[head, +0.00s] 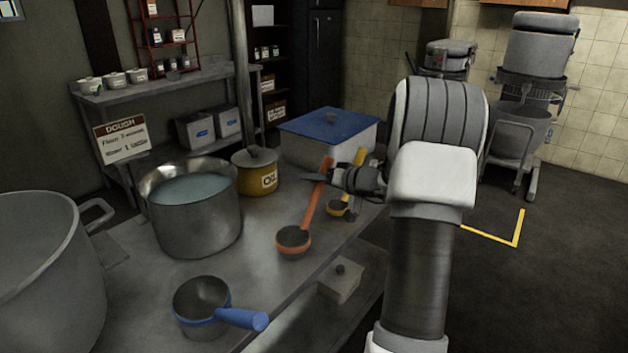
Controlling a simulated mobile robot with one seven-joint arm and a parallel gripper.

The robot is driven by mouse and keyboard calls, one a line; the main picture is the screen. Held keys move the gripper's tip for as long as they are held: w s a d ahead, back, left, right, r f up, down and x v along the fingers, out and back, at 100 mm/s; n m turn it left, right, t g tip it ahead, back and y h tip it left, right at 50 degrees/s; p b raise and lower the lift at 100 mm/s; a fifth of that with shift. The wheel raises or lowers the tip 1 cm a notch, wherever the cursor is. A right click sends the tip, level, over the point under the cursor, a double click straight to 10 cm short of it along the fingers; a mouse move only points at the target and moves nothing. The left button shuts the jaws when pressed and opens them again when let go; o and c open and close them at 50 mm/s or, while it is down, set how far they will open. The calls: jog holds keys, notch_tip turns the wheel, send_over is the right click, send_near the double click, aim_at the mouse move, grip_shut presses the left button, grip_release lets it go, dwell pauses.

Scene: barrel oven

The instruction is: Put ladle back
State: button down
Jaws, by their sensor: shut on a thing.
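An orange ladle (311,208) has its round bowl toward me and its handle rising away at a slant. My gripper (334,176) comes in from the right and is shut on the ladle's upper handle. I cannot tell whether the bowl touches the table. A smaller yellow ladle (337,209) is just behind and to the right, its handle partly hidden by my gripper. A blue-handled ladle or pan (241,318) sits at the table's near edge.
The metal table (260,270) holds a water-filled pot (196,235), a yellow oil pot (252,184), a white bin with a blue lid (326,124) and a large grey bowl (45,275) at left. A lidded box (340,284) sits lower right. Floor is open at right.

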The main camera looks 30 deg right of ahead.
jog(key=shift+f+b, duration=0.1)
jog(key=shift+b, duration=0.2)
jog(key=c, duration=0.6)
grip_release()
jog(key=p+v, duration=0.1)
jog(key=v, duration=1.1)
